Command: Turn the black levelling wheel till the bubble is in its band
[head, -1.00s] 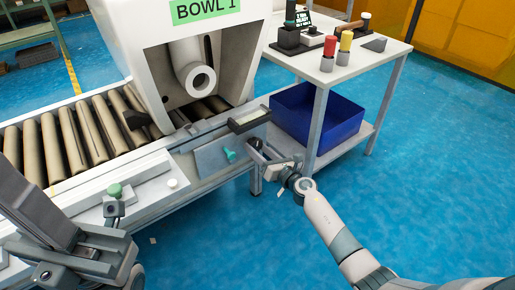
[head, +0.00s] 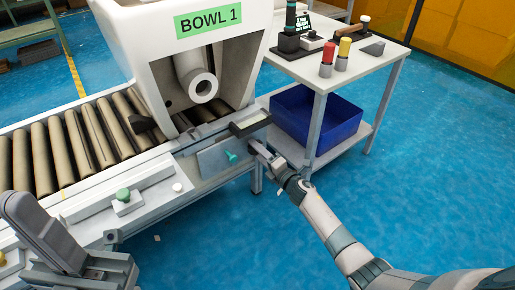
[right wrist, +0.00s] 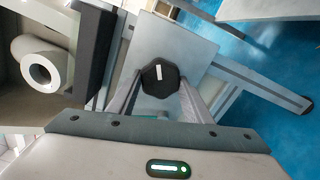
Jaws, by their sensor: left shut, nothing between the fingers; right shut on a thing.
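The black levelling wheel (right wrist: 160,77) is an eight-sided knob with a white mark on its face. It sits between the two fingers of my right gripper (right wrist: 158,96) in the right wrist view. In the head view my right gripper (head: 264,154) is at the front of the conveyor frame and largely hides the wheel. The level housing (head: 250,123), dark with a pale window, is just above it; the bubble is too small to make out. My left gripper (head: 111,238) is shut and empty at the lower left, away from the wheel.
A white toilet bowl (head: 182,55) labelled BOWL 1 stands on the roller conveyor (head: 62,145). A green button (head: 123,195) is on the conveyor's front edge. A side table (head: 315,75) with a blue bin (head: 312,118) below stands to the right. The floor in front is clear.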

